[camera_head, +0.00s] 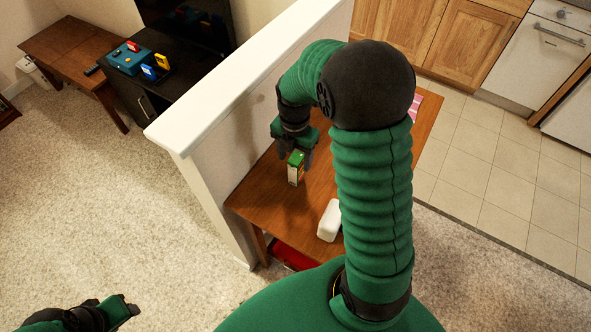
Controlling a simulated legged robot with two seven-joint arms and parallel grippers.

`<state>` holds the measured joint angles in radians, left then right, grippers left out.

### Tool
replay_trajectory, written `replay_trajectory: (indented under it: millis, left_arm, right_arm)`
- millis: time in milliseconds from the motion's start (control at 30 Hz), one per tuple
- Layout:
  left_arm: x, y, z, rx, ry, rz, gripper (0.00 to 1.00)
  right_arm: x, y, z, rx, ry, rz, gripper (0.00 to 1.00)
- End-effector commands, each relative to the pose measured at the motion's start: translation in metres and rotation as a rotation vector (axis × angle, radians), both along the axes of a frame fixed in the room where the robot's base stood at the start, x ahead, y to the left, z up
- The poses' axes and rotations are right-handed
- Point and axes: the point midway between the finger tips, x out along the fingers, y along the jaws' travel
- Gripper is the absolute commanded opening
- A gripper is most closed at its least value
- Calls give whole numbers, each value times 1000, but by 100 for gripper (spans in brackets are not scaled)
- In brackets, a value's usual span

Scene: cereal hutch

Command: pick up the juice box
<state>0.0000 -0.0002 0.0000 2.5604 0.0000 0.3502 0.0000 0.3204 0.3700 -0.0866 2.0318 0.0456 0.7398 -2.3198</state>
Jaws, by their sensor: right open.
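The juice box (295,174) is a small carton with a green top and a pale yellow-and-white front. It stands upright on the wooden table (262,200), near the low wall. My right gripper (295,153) is open at the top of the juice box, with its fingers on either side of the carton as seen here. I cannot tell whether they touch it. My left gripper (128,308) is low at the left edge, far from the table, and its jaws are too unclear to read.
A white object (330,221) lies on the table near my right arm. A low white-capped wall (225,95) borders the table on the left. A red item (290,256) is below the table. Carpet lies open at the left.

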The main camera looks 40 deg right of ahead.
Motion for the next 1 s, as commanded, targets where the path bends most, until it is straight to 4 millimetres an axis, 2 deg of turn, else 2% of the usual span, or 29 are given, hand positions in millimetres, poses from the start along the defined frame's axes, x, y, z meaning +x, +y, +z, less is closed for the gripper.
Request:
replay_trajectory:
  millis: [167, 400, 667, 1000]
  left_arm:
    - [0, 0, -2, 0, 0, 0, 40]
    - [0, 0, -6, 0, 0, 0, 40]
    - [0, 0, -6, 0, 0, 0, 40]
    - [0, 0, -6, 0, 0, 0, 40]
  right_arm:
    - [1, -2, -22, 3, 5, 1, 60]
    - [1, -4, -62, 2, 4, 0, 60]
    - [1, -4, -66, 1, 0, 1, 60]
    - [1, -4, -66, 1, 0, 0, 16]
